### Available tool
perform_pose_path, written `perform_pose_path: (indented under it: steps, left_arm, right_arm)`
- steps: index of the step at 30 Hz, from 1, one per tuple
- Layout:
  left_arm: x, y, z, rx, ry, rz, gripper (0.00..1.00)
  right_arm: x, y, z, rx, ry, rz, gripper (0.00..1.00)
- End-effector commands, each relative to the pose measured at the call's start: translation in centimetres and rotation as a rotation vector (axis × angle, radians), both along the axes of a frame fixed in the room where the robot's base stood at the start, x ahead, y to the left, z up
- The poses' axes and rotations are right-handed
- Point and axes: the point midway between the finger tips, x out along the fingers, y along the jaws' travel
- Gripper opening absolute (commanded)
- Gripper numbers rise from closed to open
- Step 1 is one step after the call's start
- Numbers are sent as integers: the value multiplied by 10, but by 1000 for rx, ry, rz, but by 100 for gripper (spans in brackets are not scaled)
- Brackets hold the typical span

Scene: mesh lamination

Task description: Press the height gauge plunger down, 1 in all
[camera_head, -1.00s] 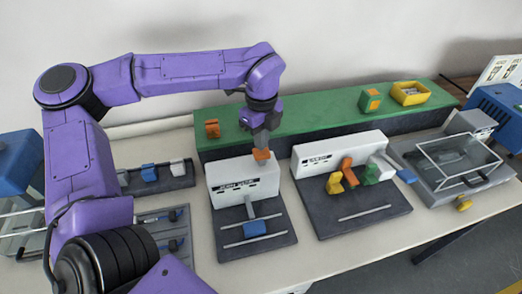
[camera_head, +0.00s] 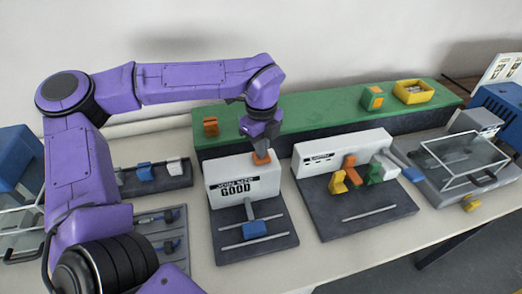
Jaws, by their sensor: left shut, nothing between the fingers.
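The height gauge (camera_head: 218,197) is a white upright block on a dark base, near the middle of the view. Its front panel reads "JOIN SIZE GOOD". The orange plunger (camera_head: 261,158) sits at the gauge's top edge, low against the block. My left gripper (camera_head: 260,147) is shut and empty, pointing down with its fingertips at the plunger's top; they appear to touch it. The fingers hide part of the plunger. A blue block (camera_head: 255,229) lies between rails on the gauge base. My right gripper is not in view.
Behind stands a green-topped shelf (camera_head: 310,113) with orange blocks and a yellow bin (camera_head: 413,92). To the right is another white station (camera_head: 340,148) with coloured levers, then a clear-lidded machine (camera_head: 465,160). The front table strip (camera_head: 330,262) is clear.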

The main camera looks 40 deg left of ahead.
Motion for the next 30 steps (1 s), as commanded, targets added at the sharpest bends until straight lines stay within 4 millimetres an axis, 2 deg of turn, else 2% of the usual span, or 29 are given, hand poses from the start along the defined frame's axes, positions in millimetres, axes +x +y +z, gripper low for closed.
perform_pose_path:
  steps: [1,10,30]
  left_arm:
    - [-1,0,-7,0,5,0,0]
    - [-1,0,0,0,5,0,0]
    - [0,0,73,0,3,1,0]
  right_arm:
    - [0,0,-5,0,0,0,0]
    - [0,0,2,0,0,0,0]
    - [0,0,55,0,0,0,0]
